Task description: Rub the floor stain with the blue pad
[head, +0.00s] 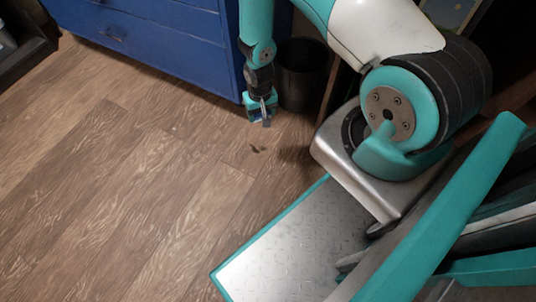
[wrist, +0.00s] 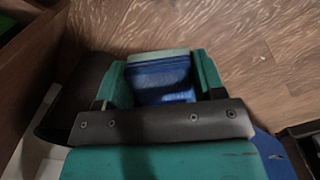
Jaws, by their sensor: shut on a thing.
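My gripper (head: 263,107) hangs above the floor in front of the blue cabinet and is shut on the blue pad. In the wrist view the blue pad (wrist: 160,78) sits between the two teal fingers of my gripper (wrist: 158,72), with a paler strip along its far edge. In the head view the pad (head: 266,122) is small and partly covered by the fingers. The dark floor stain (head: 257,149) is a small mark on the wooden floor, just below the gripper in the picture. I cannot make out the stain in the wrist view.
A blue drawer cabinet (head: 165,38) stands at the back, close behind the gripper. A black bin (head: 301,75) stands right of the gripper. A dark piece of furniture (head: 25,45) is at the upper left. The wooden floor (head: 110,180) at the left is clear.

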